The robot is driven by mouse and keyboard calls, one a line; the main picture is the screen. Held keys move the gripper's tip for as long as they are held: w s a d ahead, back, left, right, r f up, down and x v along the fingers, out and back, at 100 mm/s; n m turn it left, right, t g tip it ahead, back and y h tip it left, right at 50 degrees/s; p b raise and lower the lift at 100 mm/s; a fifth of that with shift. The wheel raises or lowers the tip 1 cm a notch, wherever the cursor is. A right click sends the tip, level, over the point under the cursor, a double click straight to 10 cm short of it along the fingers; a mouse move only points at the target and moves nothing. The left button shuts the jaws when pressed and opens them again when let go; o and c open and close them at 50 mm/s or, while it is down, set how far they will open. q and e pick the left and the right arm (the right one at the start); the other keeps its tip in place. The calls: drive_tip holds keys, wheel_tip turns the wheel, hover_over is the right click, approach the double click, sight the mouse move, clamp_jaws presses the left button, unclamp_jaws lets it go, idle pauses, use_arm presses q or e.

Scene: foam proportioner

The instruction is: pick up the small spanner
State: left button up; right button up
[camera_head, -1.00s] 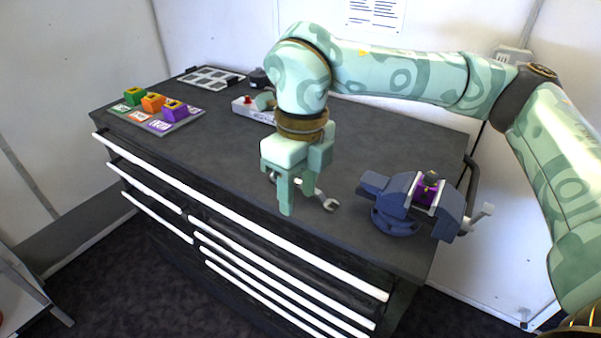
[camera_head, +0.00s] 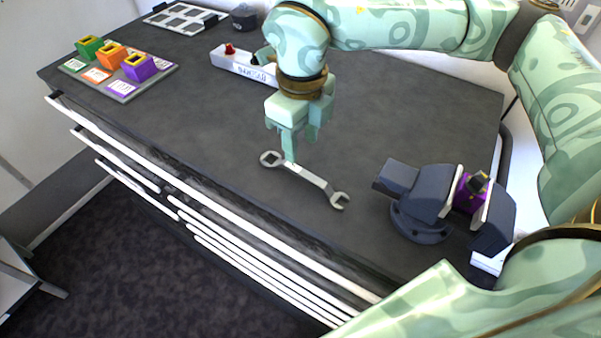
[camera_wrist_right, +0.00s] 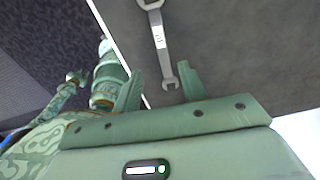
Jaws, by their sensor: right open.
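The small spanner (camera_head: 312,179), silver with a jaw at each end, lies flat on the dark bench top, left of the vise. My right gripper (camera_head: 300,146) is open and empty, with its fingers pointing down by the spanner's left half. One fingertip overlaps the shaft in the head view; I cannot tell the exact height gap. My left gripper is not seen in the head view.
A blue vise (camera_head: 421,199) holding a purple piece (camera_head: 466,196) stands to the right. A grey board (camera_head: 122,88) with green, orange and purple blocks is at left. A white box (camera_head: 240,66) with a red knob sits behind. The bench's front edge is near the spanner.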

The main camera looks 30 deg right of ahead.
sight(303, 172)
wheel_tip(303, 172, down, 2)
drive_tip(key=shift+f+b, duration=0.3)
drive_tip(key=shift+f, duration=0.5)
drive_tip(key=f, duration=0.2)
drive_tip(key=f+b, duration=0.1)
drive_tip(key=f, duration=0.1)
drive_tip(key=shift+w+d+f, duration=0.15)
drive_tip(key=shift+d+f, duration=0.05)
drive_tip(key=shift+f, duration=0.15)
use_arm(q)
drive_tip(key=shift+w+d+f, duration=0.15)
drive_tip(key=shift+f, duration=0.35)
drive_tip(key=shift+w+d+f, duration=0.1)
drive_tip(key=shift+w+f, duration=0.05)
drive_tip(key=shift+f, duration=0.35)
use_arm(e)
drive_tip(key=shift+r, duration=0.1)
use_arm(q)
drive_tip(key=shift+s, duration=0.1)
use_arm(e)
clamp_jaws()
